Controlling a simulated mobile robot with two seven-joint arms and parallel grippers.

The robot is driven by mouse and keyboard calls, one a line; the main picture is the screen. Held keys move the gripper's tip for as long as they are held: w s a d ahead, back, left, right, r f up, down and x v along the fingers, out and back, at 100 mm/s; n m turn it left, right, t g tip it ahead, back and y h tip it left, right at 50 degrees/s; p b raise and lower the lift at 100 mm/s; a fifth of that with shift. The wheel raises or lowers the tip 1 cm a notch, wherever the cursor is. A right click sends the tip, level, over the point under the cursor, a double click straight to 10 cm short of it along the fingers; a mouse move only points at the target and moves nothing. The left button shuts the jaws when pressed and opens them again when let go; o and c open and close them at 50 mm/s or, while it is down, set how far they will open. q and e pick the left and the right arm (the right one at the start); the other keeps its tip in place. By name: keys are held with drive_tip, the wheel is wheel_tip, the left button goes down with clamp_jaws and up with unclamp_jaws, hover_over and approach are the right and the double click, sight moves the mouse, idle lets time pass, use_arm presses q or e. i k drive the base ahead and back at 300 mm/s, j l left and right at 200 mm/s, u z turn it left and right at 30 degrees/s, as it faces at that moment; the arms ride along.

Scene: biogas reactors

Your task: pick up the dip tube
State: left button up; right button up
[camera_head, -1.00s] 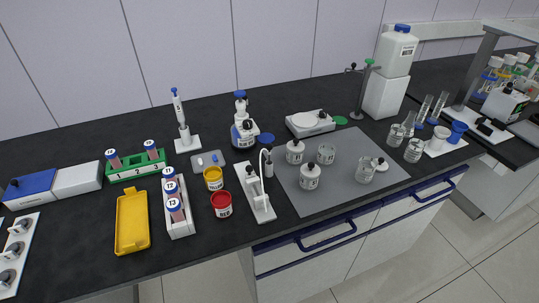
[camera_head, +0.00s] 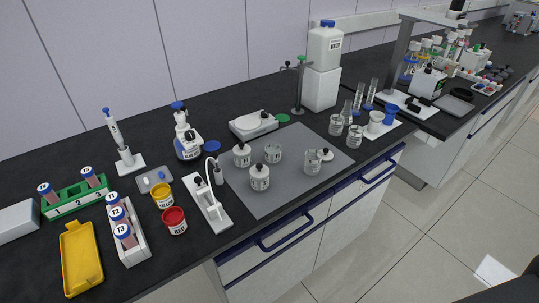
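No part is clearly recognisable as the dip tube at this size. A thin curved white tube with a grey end piece (camera_head: 218,177) stands on a narrow white stand (camera_head: 213,210) at the front middle of the bench. Upright clear glass tubes (camera_head: 372,90) stand at the right, by the beakers. Neither gripper shows clearly in the head view. A dark shape cuts into the lower right corner, and I cannot tell what it is.
A grey mat (camera_head: 265,205) holds white bottles (camera_head: 260,178) and beakers (camera_head: 313,162). A dispenser bottle (camera_head: 187,142), a balance (camera_head: 253,124) and a clamp stand (camera_head: 298,88) stand behind. A yellow tray (camera_head: 82,262) and tube racks (camera_head: 130,246) are at left. Floor is clear at right.

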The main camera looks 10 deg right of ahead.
sight(214, 154)
drive_tip(key=l+u, duration=0.15)
drive_tip(key=l, duration=0.95)
drive_tip(key=l+u, duration=0.15)
drive_tip(key=l, duration=1)
drive_tip(key=k, duration=0.05)
